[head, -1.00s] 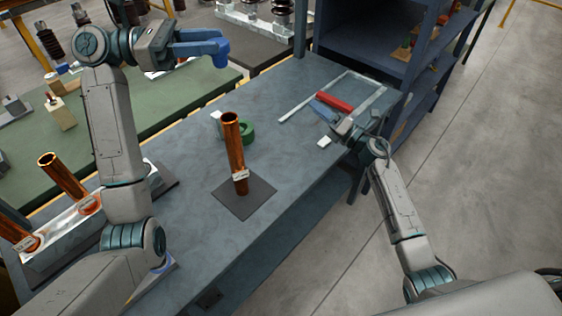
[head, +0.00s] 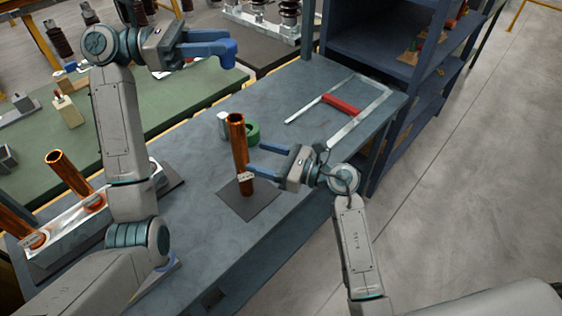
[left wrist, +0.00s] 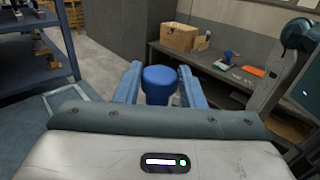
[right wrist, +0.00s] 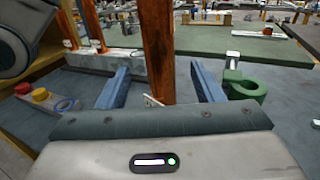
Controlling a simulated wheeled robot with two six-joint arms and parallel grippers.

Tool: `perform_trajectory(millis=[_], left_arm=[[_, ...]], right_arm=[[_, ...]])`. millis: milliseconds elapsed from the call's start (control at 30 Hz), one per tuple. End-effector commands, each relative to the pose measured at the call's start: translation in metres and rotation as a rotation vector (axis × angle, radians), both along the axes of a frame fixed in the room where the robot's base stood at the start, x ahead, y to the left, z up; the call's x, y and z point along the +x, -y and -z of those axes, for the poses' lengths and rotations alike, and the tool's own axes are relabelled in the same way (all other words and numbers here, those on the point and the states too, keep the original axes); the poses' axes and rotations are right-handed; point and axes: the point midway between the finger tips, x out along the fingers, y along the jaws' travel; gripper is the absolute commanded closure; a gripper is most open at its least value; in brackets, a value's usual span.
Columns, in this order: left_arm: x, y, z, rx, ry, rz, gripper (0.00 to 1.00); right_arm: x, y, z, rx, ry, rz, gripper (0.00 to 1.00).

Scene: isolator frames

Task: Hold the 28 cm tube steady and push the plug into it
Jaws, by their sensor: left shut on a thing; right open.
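A copper tube (head: 238,145) with a white tag near its foot stands upright on a dark square plate (head: 232,208) on the workbench; the tag is unreadable. My right gripper (head: 250,162) is open, with its blue fingers pointing at the tube. In the right wrist view the tube (right wrist: 158,45) stands between the two fingers, touching neither. My left gripper (head: 232,50) is raised above the far side of the bench, shut on a blue plug (left wrist: 160,84). The plug's round head shows between the fingers in the left wrist view. The tube's back side is hidden.
A rack (head: 65,235) with more copper tubes is at the left. A red-handled metal frame (head: 342,104) lies at the bench's far right, near the blue shelving (head: 400,75). The bench between is clear.

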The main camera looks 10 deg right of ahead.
Motion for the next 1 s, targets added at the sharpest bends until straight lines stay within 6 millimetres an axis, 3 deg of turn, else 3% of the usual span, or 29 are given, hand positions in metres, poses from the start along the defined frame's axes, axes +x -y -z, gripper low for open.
perform_trajectory(millis=[100, 333, 767, 1000], left_arm=[[0.000, 0.000, 0.000, 0.000, 0.000, 0.000, 0.86], [0.000, 0.000, 0.000, 0.000, 0.000, 0.000, 0.86], [0.000, 0.000, 0.000, 0.000, 0.000, 0.000, 0.86], [0.000, 0.000, 0.000, 0.000, 0.000, 0.000, 0.86]], right_arm=[[0.013, -0.021, -0.001, 0.006, 0.000, 0.000, 0.39], [0.029, -0.047, 0.000, 0.003, -0.002, 0.001, 0.39], [0.034, -0.055, 0.000, 0.001, -0.002, 0.001, 0.39], [0.034, -0.055, 0.000, 0.001, -0.002, 0.001, 0.83]])
